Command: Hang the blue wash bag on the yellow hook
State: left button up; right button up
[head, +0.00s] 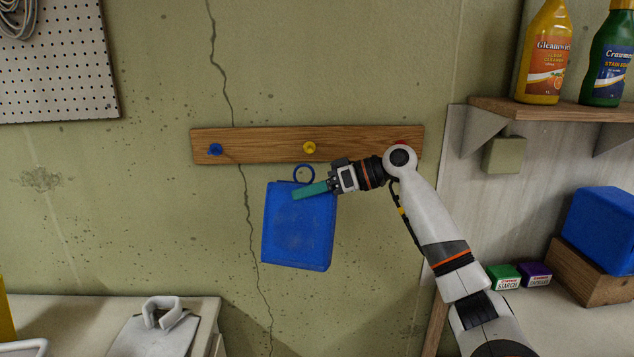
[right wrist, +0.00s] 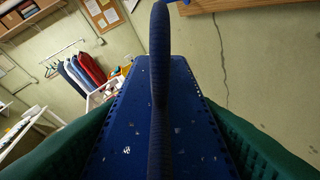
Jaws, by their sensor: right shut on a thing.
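The blue wash bag (head: 298,235) hangs upright, slightly tilted, in front of the wall below the wooden rail. My right gripper (head: 312,191), with green fingers, is shut on its upper part. In the right wrist view the bag (right wrist: 135,130) fills the middle between the fingers, with a dark blue strap across it. The bag's small blue loop (head: 304,173) stands above its top edge. The yellow hook (head: 309,148) is on the rail just above the loop; a small gap shows between them in the head view. My left gripper is not in view.
The wooden rail (head: 262,143) also carries a blue hook (head: 215,149) at left and a red hook (head: 401,142), partly hidden by my right arm. A shelf (head: 560,110) with bottles and a blue box (head: 602,228) are at right. Wall left of the bag is clear.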

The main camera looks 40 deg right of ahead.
jog(key=r, duration=0.2)
jog(key=s, duration=0.1)
jog(key=shift+d+r, duration=0.4)
jog(key=shift+d+r+g, duration=0.15)
jog(key=shift+r+g, duration=0.1)
jog(key=shift+g, duration=0.05)
jog(key=w+d+f+p, duration=0.2)
jog(key=w+d+p, duration=0.4)
jog(key=w+p, duration=0.1)
jog(key=shift+w, duration=0.25)
dwell(0.8)
jog(key=o, duration=1.3)
jog(key=shift+d, duration=0.1)
